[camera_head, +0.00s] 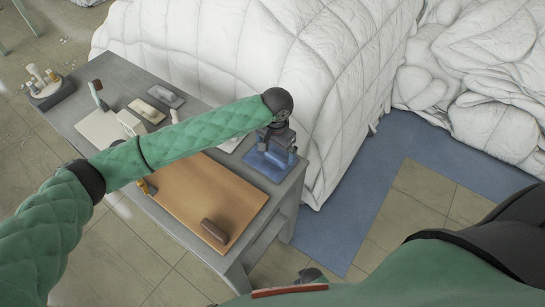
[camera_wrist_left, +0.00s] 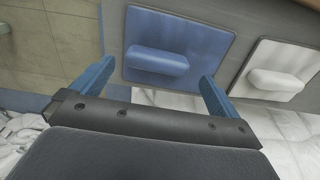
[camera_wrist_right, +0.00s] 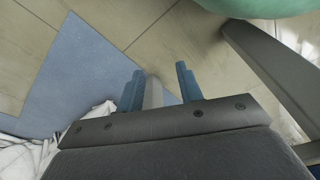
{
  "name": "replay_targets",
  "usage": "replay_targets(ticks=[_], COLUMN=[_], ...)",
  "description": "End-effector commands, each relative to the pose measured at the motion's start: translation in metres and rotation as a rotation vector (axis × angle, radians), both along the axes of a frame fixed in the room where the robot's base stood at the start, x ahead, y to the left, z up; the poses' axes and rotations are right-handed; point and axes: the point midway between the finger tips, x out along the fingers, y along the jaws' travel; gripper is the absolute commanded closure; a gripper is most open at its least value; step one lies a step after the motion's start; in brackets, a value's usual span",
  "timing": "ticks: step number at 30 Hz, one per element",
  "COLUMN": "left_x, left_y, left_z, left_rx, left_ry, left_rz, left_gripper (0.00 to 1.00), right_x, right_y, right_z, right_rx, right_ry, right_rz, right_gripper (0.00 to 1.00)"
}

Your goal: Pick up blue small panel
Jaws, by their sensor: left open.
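The blue small panel (camera_head: 264,165) lies flat on the grey table, near its right end by the bed. In the left wrist view the panel (camera_wrist_left: 205,48) is a blue square plate with a raised blue handle bar (camera_wrist_left: 158,61) across it. My left gripper (camera_head: 277,150) is over the panel and hides part of it. In the left wrist view its fingers (camera_wrist_left: 155,85) are apart and empty, one on each side of the handle and short of it. My right gripper (camera_wrist_right: 160,90) has its two fingers apart over the floor, with nothing between them.
A white panel with a handle (camera_wrist_left: 283,68) lies beside the blue one. A large orange-brown board (camera_head: 205,190) with a brown handle (camera_head: 214,231) covers the table's front. Smaller panels and a brush (camera_head: 98,95) are farther left. The quilted white bed (camera_head: 330,80) borders the table.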

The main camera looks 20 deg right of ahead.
Motion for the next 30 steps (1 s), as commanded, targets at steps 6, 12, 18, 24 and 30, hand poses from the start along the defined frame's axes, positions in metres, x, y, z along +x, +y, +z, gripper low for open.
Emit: replay_targets(ticks=[6,12,18,24,30], left_x=[-0.002,-0.002,-0.001,-0.001,-0.001], left_y=[-0.003,-0.002,-0.002,-0.002,-0.002], left_z=[-0.017,-0.037,-0.043,-0.043,-0.043], left_rx=[0.000,0.000,-0.001,-0.001,-0.001], left_ry=[0.001,0.001,0.000,0.000,0.001], left_rz=[0.001,0.002,0.002,0.002,0.002], left_gripper=[0.00,0.00,0.00,0.10,0.41], right_x=[-0.005,-0.014,-0.017,-0.017,-0.017], right_y=[-0.006,-0.013,-0.015,-0.015,-0.015], right_z=[-0.020,-0.035,-0.040,-0.040,-0.040], right_rx=[-0.004,-0.008,-0.009,-0.009,-0.010], right_ry=[-0.020,-0.032,-0.034,-0.034,-0.034], right_rz=[0.005,0.009,0.010,0.010,0.009], right_gripper=[0.64,0.64,0.64,0.64,0.64])
